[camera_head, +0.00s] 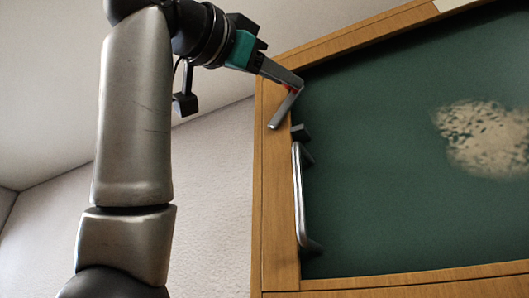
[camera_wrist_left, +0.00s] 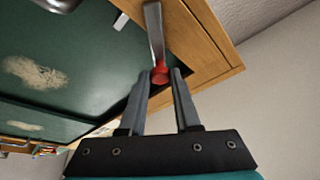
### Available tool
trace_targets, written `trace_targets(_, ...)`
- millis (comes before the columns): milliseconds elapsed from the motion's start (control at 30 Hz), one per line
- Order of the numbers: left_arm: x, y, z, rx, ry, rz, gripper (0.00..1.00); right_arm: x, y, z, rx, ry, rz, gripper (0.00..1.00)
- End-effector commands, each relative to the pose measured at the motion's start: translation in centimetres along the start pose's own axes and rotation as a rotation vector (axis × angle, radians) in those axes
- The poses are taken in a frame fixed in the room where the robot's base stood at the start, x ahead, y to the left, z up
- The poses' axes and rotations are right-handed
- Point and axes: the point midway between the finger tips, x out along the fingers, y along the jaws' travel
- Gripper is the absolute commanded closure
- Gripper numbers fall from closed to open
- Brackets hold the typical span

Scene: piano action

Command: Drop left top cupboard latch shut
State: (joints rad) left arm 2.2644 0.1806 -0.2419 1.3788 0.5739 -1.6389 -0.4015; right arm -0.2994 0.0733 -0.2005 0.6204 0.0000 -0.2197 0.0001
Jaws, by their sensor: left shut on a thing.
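The latch (camera_head: 284,110) is a grey metal bar at the upper left of the green cupboard door (camera_head: 380,180). It is tilted, its lower end lying down and left over the wooden frame, apart from the dark catch block (camera_head: 300,131). In the left wrist view the latch bar (camera_wrist_left: 154,32) runs up from a red knob (camera_wrist_left: 160,76). My left gripper (camera_head: 293,84) reaches the latch's upper end, and in the wrist view its fingers (camera_wrist_left: 160,78) are shut on the red knob. In the head view the fingers mostly hide the knob. My right gripper is not in view.
A curved metal handle (camera_head: 298,195) stands out from the door below the catch block. The wooden frame (camera_head: 272,215) borders the green panel. A pale speckled patch (camera_head: 485,138) marks the panel. A bare white wall (camera_head: 215,190) lies to the left.

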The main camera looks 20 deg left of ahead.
Motion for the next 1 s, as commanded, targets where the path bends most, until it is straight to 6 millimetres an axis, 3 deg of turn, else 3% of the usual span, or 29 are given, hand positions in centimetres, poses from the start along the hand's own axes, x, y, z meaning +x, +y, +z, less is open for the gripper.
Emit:
trace_targets(600, -0.3, 3.1, 0.8, 0.533, -0.003, 0.222, 1.00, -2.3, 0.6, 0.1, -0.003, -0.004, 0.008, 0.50)
trace_targets(1000, -0.7, 4.3, 1.7, 0.758, -0.002, 0.317, 1.00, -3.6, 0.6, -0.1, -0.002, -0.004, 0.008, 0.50)
